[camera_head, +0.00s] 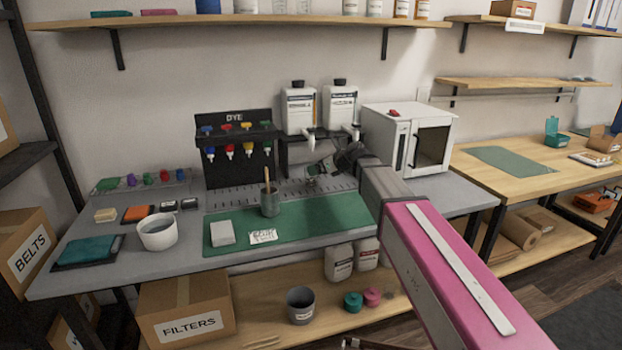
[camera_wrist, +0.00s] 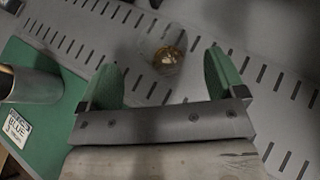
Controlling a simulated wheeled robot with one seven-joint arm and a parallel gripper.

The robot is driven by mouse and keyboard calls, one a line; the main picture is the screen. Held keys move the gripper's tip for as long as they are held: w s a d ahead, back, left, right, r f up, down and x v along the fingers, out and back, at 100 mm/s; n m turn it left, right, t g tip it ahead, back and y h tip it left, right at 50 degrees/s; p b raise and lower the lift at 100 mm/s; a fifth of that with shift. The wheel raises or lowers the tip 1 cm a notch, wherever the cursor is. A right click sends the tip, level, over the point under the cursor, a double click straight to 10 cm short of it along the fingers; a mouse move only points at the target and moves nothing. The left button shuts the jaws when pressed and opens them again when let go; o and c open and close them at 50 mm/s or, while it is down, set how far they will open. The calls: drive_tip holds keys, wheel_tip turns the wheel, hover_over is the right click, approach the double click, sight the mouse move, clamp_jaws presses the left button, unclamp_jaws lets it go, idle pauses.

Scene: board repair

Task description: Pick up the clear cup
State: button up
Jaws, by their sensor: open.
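The clear cup (camera_wrist: 167,54) shows in the wrist view as a see-through round shape with amber colour inside. It rests on the grey slotted drip tray (camera_wrist: 140,84), between and slightly beyond my fingertips. My gripper (camera_wrist: 163,66) is open, with green finger pads to the left and right and nothing held. In the head view my gripper (camera_head: 318,172) is low over the slotted tray (camera_head: 228,198), below the two white jugs. I cannot make out the clear cup in the head view; my gripper and arm may hide it.
A grey cup with a stick (camera_head: 270,204) stands on the green mat (camera_head: 310,228), left of my gripper. The dye rack (camera_head: 240,160), white jugs (camera_head: 299,112) and a white cabinet (camera_head: 382,137) stand behind. A white bowl (camera_head: 157,236) is at left.

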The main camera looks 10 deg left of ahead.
drive_tip(key=x, duration=0.5)
drive_tip(key=shift+w+r, duration=0.1)
drive_tip(key=shift+w, duration=0.15)
drive_tip(key=c, duration=1)
